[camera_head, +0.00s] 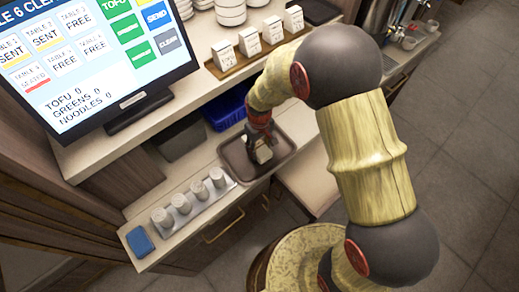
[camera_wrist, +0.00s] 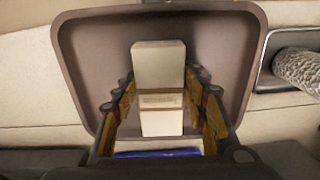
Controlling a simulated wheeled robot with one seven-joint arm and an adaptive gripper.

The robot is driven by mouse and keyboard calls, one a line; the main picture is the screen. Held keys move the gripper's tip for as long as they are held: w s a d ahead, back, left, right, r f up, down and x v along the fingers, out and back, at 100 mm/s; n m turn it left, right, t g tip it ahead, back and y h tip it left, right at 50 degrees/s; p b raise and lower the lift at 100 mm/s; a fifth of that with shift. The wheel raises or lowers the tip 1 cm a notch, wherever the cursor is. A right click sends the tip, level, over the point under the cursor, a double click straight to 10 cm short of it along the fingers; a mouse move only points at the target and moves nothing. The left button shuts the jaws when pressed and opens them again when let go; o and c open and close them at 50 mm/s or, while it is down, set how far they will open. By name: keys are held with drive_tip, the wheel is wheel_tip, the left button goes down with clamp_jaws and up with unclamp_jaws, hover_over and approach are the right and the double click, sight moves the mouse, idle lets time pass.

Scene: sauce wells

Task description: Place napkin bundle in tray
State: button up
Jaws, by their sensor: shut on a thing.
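A pale, blocky bundle with a tan band, which I take to be the napkin bundle (camera_wrist: 158,62), is between the fingers of my gripper (camera_wrist: 165,105). In the head view the bundle (camera_head: 264,155) shows small below my gripper (camera_head: 261,137). The brown tray (camera_head: 284,132) has a raised rim and lies on the counter; it also shows in the wrist view (camera_wrist: 80,50). My gripper is shut on the bundle, over the inside of the tray. I cannot tell whether the bundle touches the tray floor.
A metal holder (camera_head: 195,213) with several grey rolls stands left of the tray, with a blue pad (camera_head: 140,242) near it. A blue bin (camera_head: 226,108) is behind the tray. A screen (camera_head: 95,55) and a wooden stand (camera_head: 245,66) with white boxes are on the upper shelf.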

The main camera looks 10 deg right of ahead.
drive_tip(key=shift+f, duration=0.55)
drive_tip(key=shift+f, duration=0.1)
drive_tip(key=o, duration=1.1)
drive_tip(key=shift+o, duration=0.2)
